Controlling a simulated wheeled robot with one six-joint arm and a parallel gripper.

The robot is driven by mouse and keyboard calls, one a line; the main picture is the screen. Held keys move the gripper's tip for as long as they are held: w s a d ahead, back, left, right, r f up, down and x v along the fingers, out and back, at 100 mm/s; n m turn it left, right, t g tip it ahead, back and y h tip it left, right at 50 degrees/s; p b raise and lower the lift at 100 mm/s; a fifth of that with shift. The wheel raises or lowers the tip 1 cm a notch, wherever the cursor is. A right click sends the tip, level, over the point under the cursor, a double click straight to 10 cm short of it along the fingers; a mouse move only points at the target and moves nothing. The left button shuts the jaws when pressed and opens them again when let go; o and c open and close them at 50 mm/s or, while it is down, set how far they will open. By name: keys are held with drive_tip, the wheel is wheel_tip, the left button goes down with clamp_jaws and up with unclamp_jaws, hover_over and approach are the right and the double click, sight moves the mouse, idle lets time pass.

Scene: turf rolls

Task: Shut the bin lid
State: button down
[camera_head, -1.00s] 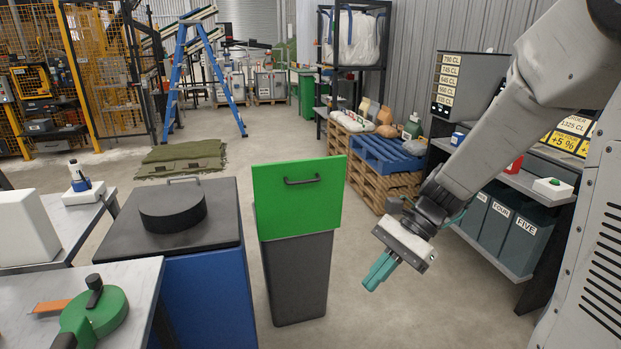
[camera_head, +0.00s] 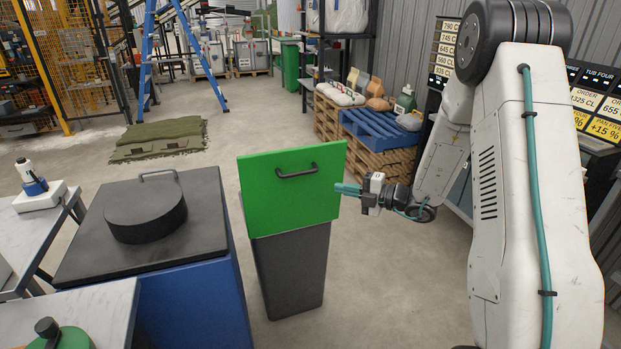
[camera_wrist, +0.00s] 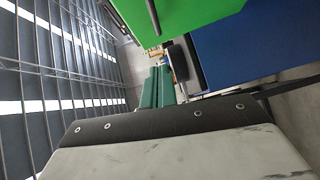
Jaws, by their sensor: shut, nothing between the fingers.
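The bin (camera_head: 290,275) is a tall dark grey box standing on the floor, centre of the head view. Its green lid (camera_head: 290,210) stands upright, open, with a dark handle (camera_head: 297,171) near its top edge. My gripper (camera_head: 340,188) has teal fingers, shut and empty, pointing left at the lid's right edge. I cannot tell whether the fingertips touch the lid. In the wrist view the shut fingers (camera_wrist: 157,88) show below the green lid (camera_wrist: 195,12), with the lid's handle partly visible. The bin's opening is hidden behind the lid.
A blue cabinet with a black top (camera_head: 90,240) stands close left of the bin. Pallets with a blue one on top (camera_head: 380,135) stand behind, right. A green mat (camera_head: 160,138) lies on the floor at the back left. Floor in front of the bin is clear.

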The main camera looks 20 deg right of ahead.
approach(298, 175)
drive_tip(key=x, duration=0.5)
drive_tip(key=shift+s+a, duration=0.3)
drive_tip(key=shift+w, duration=0.6)
